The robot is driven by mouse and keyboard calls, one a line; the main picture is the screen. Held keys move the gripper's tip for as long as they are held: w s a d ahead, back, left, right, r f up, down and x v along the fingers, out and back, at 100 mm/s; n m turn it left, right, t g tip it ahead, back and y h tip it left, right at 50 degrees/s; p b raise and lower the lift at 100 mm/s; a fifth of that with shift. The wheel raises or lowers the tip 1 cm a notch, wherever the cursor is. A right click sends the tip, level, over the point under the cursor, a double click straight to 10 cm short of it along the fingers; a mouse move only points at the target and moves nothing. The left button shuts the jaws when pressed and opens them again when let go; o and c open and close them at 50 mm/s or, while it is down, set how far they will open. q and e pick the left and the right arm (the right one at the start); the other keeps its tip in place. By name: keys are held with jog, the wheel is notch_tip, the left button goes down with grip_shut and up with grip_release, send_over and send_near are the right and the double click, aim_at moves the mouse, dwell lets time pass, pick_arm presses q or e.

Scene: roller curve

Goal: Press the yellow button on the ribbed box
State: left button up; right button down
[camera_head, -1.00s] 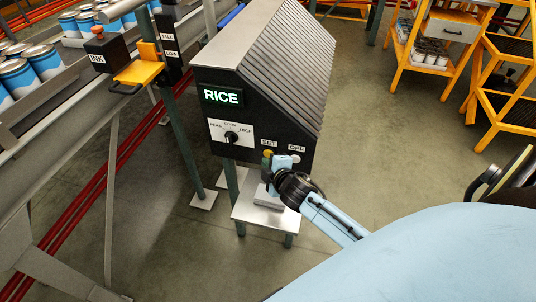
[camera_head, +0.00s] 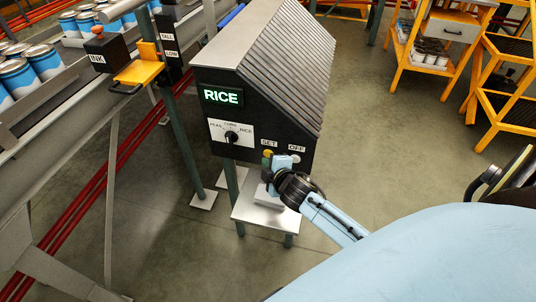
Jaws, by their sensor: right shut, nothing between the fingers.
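The ribbed box (camera_head: 270,80) is black with a slanted ribbed top and stands on a stand in the middle. Its display (camera_head: 221,97) reads RICE in green. A dial (camera_head: 231,137) with labels sits below the display. The yellow button (camera_head: 267,154) is under the SET label, partly hidden by my gripper; a pale button (camera_head: 296,159) is under OFF. My right gripper (camera_head: 267,170) is shut and empty, with its tip at or just below the yellow button. I cannot tell whether it touches the button. My left gripper is not in view.
A conveyor (camera_head: 60,110) with blue cans (camera_head: 45,62) runs along the left. An INK box (camera_head: 104,52) and a yellow bracket (camera_head: 140,72) are mounted on it. A yellow shelf (camera_head: 432,60) and yellow steps (camera_head: 500,100) stand at the right. Floor right of the box is clear.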

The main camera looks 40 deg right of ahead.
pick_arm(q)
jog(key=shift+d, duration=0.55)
pick_arm(e)
jog(key=shift+w, duration=0.1)
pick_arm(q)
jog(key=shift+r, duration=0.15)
pick_arm(e)
jog(key=shift+w+d, duration=0.2)
jog(key=shift+d, duration=0.1)
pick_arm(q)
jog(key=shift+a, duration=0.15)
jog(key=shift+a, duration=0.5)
pick_arm(e)
jog(key=shift+d, duration=0.1)
